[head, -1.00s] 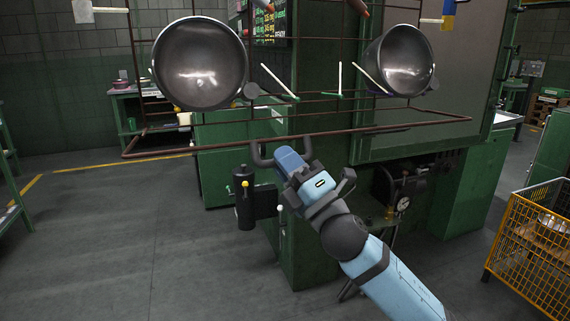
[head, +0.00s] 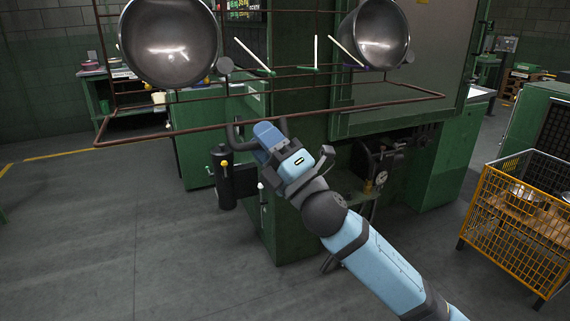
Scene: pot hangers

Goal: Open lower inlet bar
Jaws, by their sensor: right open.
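A brown metal hanger rack spans the top of the head view. Its lower front bar (head: 200,130) runs nearly level across the picture. My right gripper (head: 258,123) is open, with its two dark fingers pointing up at this bar from below. The fingertips are at or very near the bar; I cannot tell whether they touch it. Nothing shows held between them. Below and left of the gripper, a dark cylinder (head: 240,184) with a small yellow-knobbed lever is on the green machine. Which part is the lower inlet bar is not clear. My left gripper is out of view.
Two shiny metal pots (head: 168,42) and (head: 376,34) hang on the rack. The green machine (head: 290,215) stands behind my right arm. A yellow wire cart (head: 520,215) stands at the right. The grey floor at left is clear.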

